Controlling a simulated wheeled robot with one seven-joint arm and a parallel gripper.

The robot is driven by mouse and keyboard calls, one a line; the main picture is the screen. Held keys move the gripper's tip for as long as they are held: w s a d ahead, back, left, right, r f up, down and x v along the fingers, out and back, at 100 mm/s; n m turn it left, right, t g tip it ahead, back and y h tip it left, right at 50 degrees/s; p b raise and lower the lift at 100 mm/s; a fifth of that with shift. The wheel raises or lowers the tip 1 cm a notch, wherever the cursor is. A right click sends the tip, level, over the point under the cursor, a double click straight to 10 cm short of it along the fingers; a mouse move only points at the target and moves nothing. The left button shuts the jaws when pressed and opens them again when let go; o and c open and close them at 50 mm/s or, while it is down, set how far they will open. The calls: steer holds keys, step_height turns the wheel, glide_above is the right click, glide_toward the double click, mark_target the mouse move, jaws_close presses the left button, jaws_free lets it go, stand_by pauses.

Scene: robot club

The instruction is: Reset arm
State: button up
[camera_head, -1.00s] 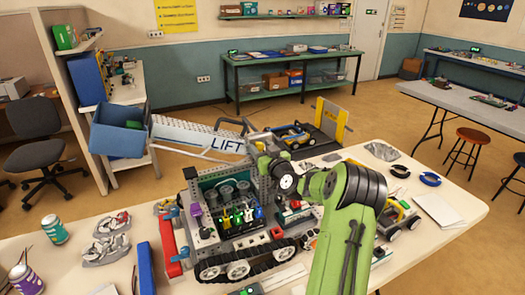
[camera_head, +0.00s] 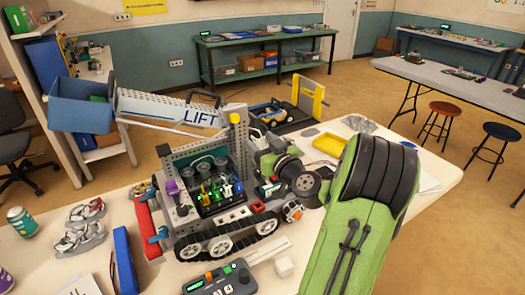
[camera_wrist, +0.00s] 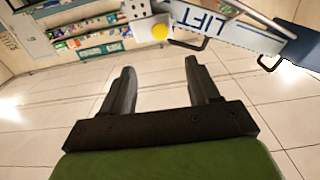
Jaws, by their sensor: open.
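My green arm (camera_head: 365,205) reaches in from the lower right of the head view, over the worktable (camera_head: 440,195). Its wrist end is in front of the tracked robot model (camera_head: 215,195) with the LIFT boom (camera_head: 170,108); my gripper's fingers cannot be made out there. In the wrist view my gripper (camera_wrist: 160,75) has its two dark fingers spread wide, with nothing between them. Pale tiles show beyond the fingers, and the LIFT boom (camera_wrist: 225,28) crosses above them, apart from them.
A blue bin (camera_head: 82,108) hangs at the boom's left end. A yellow tray (camera_head: 328,144) lies behind my arm. Two stools stand right of the table.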

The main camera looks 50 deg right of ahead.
steer(key=shift+s+a, duration=0.15)
steer(key=shift+s, duration=0.25)
steer(key=w+a+n+g+y, duration=0.35)
steer(key=a+n+y, duration=0.2)
steer(key=a, duration=1.05)
steer(key=s+a+f+n+g+y+p, duration=0.15)
steer(key=s+a+g, duration=0.35)
steer(key=a, duration=0.7)
steer(key=s+a+m+g+h+p, duration=0.1)
steer(key=s+a+m+g+h, duration=0.1)
steer(key=s, duration=1.5)
steer(key=shift+s+a+m+g, duration=0.45)
steer(key=shift+m+g, duration=0.2)
steer(key=shift+m, duration=0.25)
